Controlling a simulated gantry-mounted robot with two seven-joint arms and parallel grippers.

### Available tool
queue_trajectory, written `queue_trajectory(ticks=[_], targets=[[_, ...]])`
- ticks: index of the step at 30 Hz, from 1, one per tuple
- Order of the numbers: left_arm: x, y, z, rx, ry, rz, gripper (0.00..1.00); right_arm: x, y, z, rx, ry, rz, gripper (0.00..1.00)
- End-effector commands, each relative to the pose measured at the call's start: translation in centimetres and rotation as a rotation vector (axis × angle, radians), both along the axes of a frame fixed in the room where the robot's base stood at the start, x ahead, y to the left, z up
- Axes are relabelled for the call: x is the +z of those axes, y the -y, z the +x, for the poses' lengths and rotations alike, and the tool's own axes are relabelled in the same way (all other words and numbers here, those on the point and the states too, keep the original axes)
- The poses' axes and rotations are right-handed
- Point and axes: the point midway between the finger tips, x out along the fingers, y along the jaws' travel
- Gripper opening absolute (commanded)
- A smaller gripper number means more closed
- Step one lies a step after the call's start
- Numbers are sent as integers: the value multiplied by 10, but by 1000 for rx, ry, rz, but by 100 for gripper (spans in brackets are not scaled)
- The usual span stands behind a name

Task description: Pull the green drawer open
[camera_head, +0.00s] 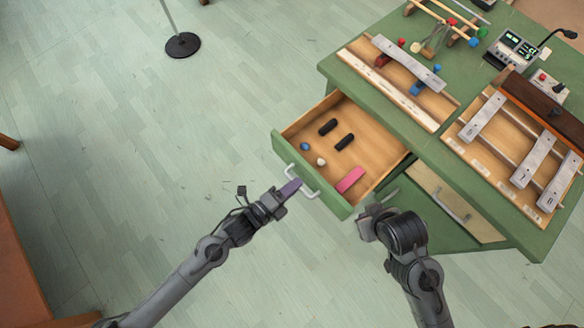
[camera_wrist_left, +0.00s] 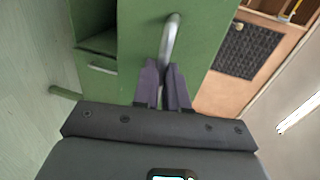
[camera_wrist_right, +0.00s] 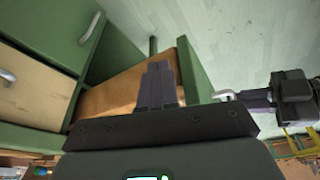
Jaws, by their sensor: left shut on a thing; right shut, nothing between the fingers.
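The green drawer (camera_head: 337,205) is pulled out from the green cabinet in the head view, with its inside in plain sight. Its pale handle (camera_head: 311,193) is on the front panel, and the handle also shows in the left wrist view (camera_wrist_left: 170,42). My left gripper (camera_head: 291,188) is at the handle, its dark fingers (camera_wrist_left: 164,85) shut on it. My right gripper (camera_head: 376,207) is shut and empty beside the drawer's near right corner. In the right wrist view its fingers (camera_wrist_right: 157,84) are together, in front of the open drawer's side.
The drawer holds two black cylinders (camera_head: 336,134), a pink block (camera_head: 350,179) and small balls (camera_head: 321,161). A lower-right wooden drawer front (camera_head: 456,200) is closed. Metal bars on wooden frames (camera_head: 480,115) stand on the green tabletop. Open floor (camera_head: 130,130) lies left of the drawer.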

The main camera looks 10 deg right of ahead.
Motion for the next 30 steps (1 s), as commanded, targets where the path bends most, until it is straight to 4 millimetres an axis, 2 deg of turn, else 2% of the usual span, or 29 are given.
queue_trajectory(ticks=[9,10,15,25,30], targets=[[0,0,0,-1,1,0,0,0,0,0,0,-1,0,0],[0,0,0,-1,1,0,14,0,0,0,0,-1,0,0],[0,0,0,-1,1,0,37,0,0,0,0,-1,0,0],[0,-2,-1,0,0,1,37,1,0,0,2,-2,-2,0],[4,-15,-9,-1,-1,2,37,6,1,0,3,-1,-4,0]])
